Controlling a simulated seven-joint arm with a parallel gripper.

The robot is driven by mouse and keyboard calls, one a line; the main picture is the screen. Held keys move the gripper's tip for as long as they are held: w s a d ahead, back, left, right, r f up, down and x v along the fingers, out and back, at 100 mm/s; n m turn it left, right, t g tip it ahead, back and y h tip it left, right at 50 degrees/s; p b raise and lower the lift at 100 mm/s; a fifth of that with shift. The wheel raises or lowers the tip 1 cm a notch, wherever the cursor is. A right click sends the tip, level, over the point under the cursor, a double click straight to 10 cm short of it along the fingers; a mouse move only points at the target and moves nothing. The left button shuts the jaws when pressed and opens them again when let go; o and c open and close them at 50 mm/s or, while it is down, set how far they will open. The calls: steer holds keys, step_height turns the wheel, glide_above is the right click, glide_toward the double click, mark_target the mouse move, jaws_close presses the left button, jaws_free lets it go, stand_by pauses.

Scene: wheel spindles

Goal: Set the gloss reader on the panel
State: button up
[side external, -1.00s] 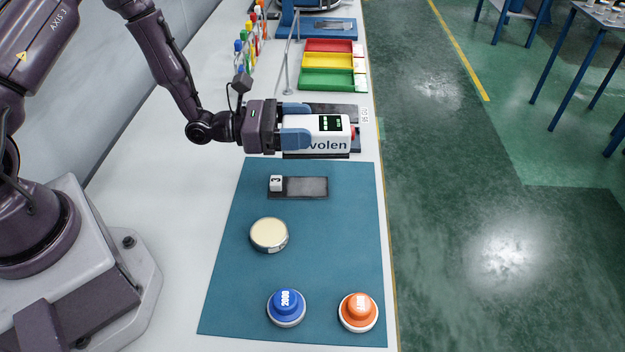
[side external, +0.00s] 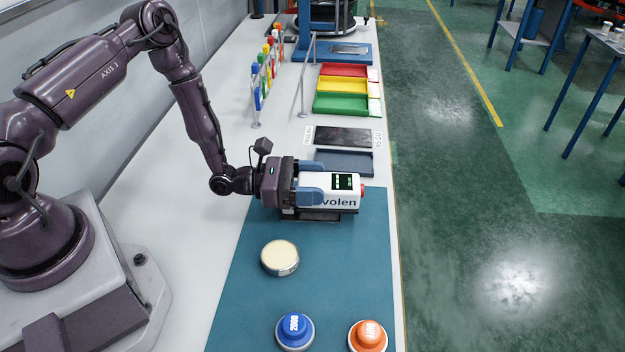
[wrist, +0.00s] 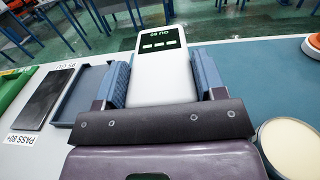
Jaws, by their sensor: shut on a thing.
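The gloss reader (side external: 333,190) is a white box with a dark green-lit display, a "volen" label and a red end. My gripper (side external: 316,181) is shut on it, one blue finger along each side. The wrist view shows my gripper (wrist: 163,88) with the white reader (wrist: 163,70) between its fingers. The dark panel (side external: 318,216) on the teal mat shows only as a strip below the reader. The reader hides most of it, with its number block. I cannot tell whether the reader touches the panel.
On the teal mat (side external: 240,300) are a cream-topped round tin (side external: 280,257), a blue knob (side external: 295,330) and an orange knob (side external: 367,335). Behind the reader are an empty blue-grey tray (side external: 343,163) and a dark plate (side external: 343,136). Red, yellow and green bins (side external: 341,103) stand farther back.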

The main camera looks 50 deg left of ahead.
steer(key=shift+f, duration=0.4)
steer(key=o, duration=1.1)
